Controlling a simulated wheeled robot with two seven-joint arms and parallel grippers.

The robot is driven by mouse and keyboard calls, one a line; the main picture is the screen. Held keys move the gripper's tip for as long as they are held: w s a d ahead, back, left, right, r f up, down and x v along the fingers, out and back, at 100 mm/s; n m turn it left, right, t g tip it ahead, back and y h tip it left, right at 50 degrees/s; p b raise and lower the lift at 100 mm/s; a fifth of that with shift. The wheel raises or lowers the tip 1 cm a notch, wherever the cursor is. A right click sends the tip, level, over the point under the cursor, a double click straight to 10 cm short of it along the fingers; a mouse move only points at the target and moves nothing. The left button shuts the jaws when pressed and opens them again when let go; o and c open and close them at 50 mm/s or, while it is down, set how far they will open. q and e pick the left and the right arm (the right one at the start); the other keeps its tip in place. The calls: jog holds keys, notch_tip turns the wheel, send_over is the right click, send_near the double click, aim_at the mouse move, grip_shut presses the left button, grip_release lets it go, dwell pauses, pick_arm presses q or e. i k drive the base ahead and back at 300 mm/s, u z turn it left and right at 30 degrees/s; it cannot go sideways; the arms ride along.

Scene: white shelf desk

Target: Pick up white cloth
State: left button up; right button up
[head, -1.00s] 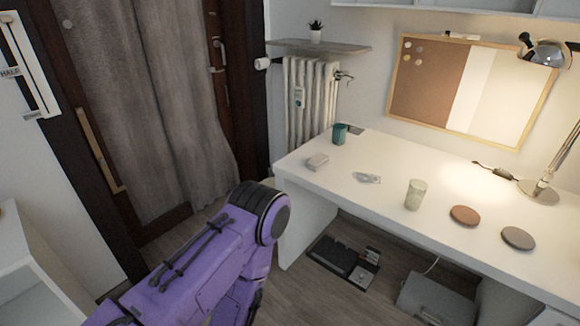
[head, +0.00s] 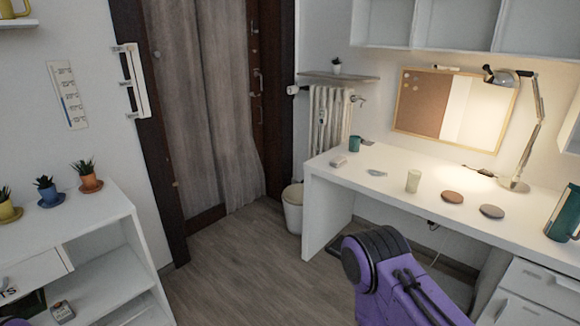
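A small pale folded-looking block (head: 338,160) lies near the left end of the white desk (head: 400,194). A flat, whitish, crumpled-looking item (head: 376,173) lies just right of it. Both are small in the head view, and I cannot tell which, if either, is the white cloth. Neither of my grippers shows. A purple link of my arm fills the lower right, in front of the desk, and a sliver of purple shows at the bottom left.
A white shelf unit (head: 120,211) with potted plants is at left. Floor between is open.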

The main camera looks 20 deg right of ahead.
aim_at(336, 162)
jog(key=i, duration=2.1)
jog(key=z, duration=1.5)
jog(key=i, duration=0.75)
jog(key=z, duration=0.85)
